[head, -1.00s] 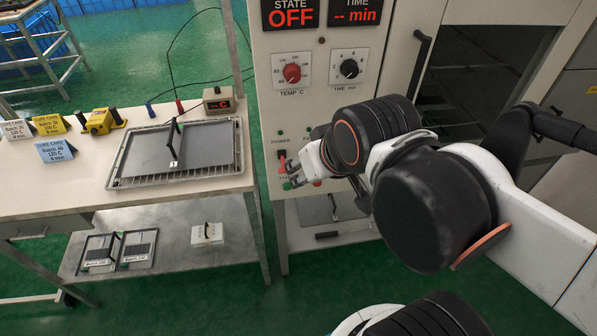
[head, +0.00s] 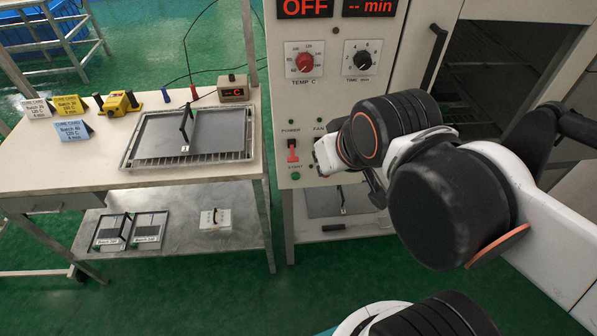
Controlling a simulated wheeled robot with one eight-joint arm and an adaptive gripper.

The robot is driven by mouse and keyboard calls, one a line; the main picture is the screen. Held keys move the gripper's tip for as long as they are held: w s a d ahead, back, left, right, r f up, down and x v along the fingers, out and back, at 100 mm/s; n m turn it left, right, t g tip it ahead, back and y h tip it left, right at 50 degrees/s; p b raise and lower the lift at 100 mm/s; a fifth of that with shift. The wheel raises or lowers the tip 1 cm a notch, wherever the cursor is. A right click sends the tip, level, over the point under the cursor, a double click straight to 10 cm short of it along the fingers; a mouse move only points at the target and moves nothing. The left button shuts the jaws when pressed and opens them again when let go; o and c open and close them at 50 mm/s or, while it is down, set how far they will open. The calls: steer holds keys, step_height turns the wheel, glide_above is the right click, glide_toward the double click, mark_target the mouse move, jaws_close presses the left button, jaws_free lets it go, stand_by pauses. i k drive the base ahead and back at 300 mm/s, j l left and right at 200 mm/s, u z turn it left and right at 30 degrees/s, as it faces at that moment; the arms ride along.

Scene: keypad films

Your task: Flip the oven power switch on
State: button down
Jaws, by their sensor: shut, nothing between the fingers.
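The red oven power switch (head: 293,153) sits under the POWER label on the cream front panel of the oven (head: 300,105). It is in plain view; I cannot tell surely which way its lever is set. The oven's state display (head: 305,9) reads OFF in red. The green START button (head: 296,176) is below the switch. My gripper (head: 326,158) is just right of the switch, apart from it in the picture, in front of the panel below the FAN label. It is shut and empty; its fingertips are hard to make out and the fan switch is hidden behind it.
A red temperature knob (head: 306,62) and a black time knob (head: 362,60) are higher on the panel. A table at left holds a tray (head: 190,138) on a wire rack, a yellow device (head: 119,103) and several cards. The oven door handle (head: 434,57) stands out right of the panel.

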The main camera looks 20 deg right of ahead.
mark_target(293, 159)
steer(key=k+l+u, duration=0.15)
steer(key=k+l, duration=1.25)
steer(key=l, duration=0.15)
